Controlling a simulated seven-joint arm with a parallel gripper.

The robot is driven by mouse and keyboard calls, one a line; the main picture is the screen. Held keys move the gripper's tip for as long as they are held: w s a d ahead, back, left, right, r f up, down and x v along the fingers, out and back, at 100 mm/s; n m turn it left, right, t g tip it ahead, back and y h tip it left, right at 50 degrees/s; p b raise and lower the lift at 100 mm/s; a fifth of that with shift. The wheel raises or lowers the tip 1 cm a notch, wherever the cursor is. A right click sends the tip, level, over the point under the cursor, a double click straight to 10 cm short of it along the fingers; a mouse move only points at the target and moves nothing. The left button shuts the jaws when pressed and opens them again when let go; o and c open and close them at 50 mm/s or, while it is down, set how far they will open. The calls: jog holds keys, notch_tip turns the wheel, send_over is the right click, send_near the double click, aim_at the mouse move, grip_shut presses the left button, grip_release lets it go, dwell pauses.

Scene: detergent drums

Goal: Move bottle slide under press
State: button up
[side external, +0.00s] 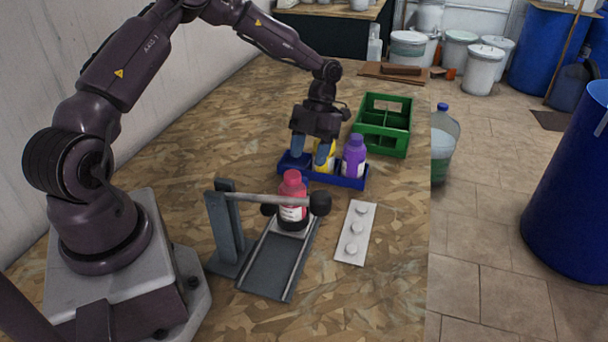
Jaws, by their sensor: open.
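A pink-red bottle (292,184) with a white label stands upright on a small pale slide plate (302,234) at the far end of a dark grey slide track (273,272). The press has a grey post (220,230) left of the track. Its lever bar (262,199), with a black knob, crosses in front of the bottle and hides part of it. My gripper (311,158), with blue fingers, is open over a blue tray (341,180) behind the press. One finger overlaps a yellow bottle (328,166) in the tray; I cannot tell if they touch.
A purple bottle (354,157) stands at the right in the tray. A white strip with round white caps (356,232) lies right of the track. A green crate (382,124) stands behind. The table's right edge is near; the front of the table is clear.

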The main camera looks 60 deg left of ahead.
aim_at(303, 179)
jog(key=shift+x, duration=2.75)
grip_shut()
